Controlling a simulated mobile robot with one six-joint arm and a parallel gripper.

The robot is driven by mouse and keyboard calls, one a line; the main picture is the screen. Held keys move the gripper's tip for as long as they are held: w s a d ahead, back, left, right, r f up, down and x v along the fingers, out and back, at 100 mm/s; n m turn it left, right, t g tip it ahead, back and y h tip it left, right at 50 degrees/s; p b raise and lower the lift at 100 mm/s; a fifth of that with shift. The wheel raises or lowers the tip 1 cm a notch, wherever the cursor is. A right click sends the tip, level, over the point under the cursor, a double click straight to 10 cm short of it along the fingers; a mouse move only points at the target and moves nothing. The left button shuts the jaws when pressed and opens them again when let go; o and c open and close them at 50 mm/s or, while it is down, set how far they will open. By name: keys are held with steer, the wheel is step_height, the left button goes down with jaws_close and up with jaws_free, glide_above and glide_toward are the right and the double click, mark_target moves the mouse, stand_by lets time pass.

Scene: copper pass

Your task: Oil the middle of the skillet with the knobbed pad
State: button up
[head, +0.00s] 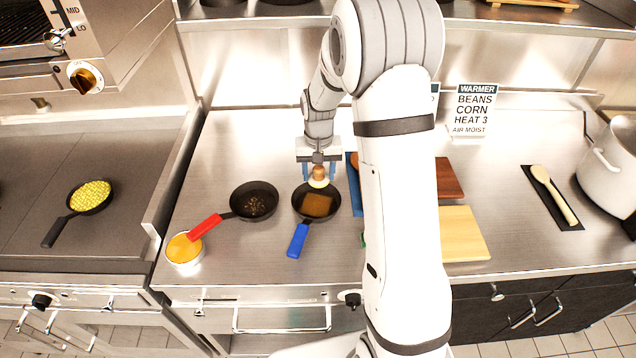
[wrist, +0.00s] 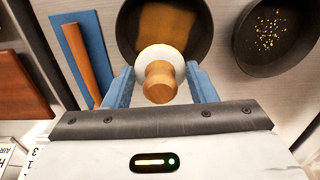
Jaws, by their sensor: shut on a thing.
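My gripper (head: 319,172) is shut on the knobbed pad (head: 318,182), a round white pad with a wooden knob. The wrist view shows the knob (wrist: 158,84) between my two blue fingers. The pad is over the far part of the blue-handled skillet (head: 298,209); I cannot tell whether it touches. This dark skillet also shows in the wrist view (wrist: 127,32), with a squarish golden-brown patch (head: 316,205) across its middle. A red-handled skillet (head: 252,201) with small crumbs stands to its left. A pot of yellow-orange liquid (head: 184,248) stands near the counter's front left.
A skillet of yellow food (head: 91,196) is on the far-left surface. A blue mat (wrist: 72,30) with a wooden tool (wrist: 86,58) lies beside the blue-handled skillet. Boards (head: 463,234), a spoon (head: 553,192) and a white pot (head: 612,165) are to the right.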

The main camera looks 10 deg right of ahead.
steer(key=shift+a+f+b, duration=0.2)
steer(key=shift+f+b, duration=0.1)
steer(key=shift+b, duration=0.55)
